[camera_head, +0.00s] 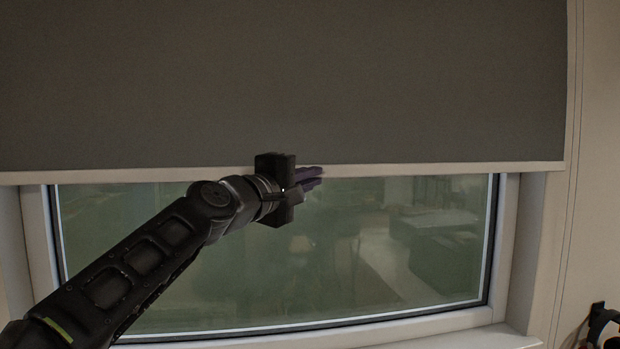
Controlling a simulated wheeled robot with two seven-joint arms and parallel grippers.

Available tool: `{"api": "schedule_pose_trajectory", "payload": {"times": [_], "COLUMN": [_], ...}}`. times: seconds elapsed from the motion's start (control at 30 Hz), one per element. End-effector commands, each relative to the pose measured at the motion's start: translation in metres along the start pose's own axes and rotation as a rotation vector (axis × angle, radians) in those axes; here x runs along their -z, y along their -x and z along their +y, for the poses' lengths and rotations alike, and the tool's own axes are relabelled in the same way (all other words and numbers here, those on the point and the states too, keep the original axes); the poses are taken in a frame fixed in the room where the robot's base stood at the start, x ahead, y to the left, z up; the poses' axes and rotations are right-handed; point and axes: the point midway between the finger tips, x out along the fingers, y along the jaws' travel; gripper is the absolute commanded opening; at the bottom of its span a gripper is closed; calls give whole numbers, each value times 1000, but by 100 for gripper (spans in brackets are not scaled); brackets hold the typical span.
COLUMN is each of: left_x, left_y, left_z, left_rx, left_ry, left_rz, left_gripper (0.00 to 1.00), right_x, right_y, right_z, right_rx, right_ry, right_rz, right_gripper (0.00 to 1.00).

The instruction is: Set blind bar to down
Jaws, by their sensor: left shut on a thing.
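The blind (420,90) is a dark grey sheet that covers the upper part of the window. Its pale blind bar (450,167) runs level along the bottom edge of the sheet, with glass showing below it. My left gripper (308,177) reaches up from the lower left to the middle of the bar.
The window (390,250) has a pale frame and a sill (470,338) below. A wall (598,170) stands at the right. A dark object (598,325) is partly in view at the lower right. The space in front of the glass is clear apart from my left arm.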

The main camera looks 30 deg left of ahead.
Motion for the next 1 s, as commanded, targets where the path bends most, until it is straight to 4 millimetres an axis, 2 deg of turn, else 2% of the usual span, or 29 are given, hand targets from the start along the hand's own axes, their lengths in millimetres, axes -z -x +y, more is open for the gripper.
{"api": "schedule_pose_trajectory", "payload": {"times": [0.37, 0.57, 0.77, 1.0], "left_x": [0, -2, -8, -16], "left_y": [0, 2, 7, 14], "left_z": [-5, -30, -79, -161], "left_rx": [0, 1, 1, 1], "left_ry": [0, 0, -1, 0], "left_rz": [0, 1, 0, -1], "left_gripper": [0, 0, 0, 0], "right_x": [0, 3, 8, 12], "right_y": [-4, -25, -67, -142], "right_z": [1, 7, 19, 46], "right_rx": [1, 7, 20, 23], "right_ry": [1, 4, 13, 16], "right_rz": [1, 6, 18, 24], "right_gripper": [56, 56, 56, 56]}}
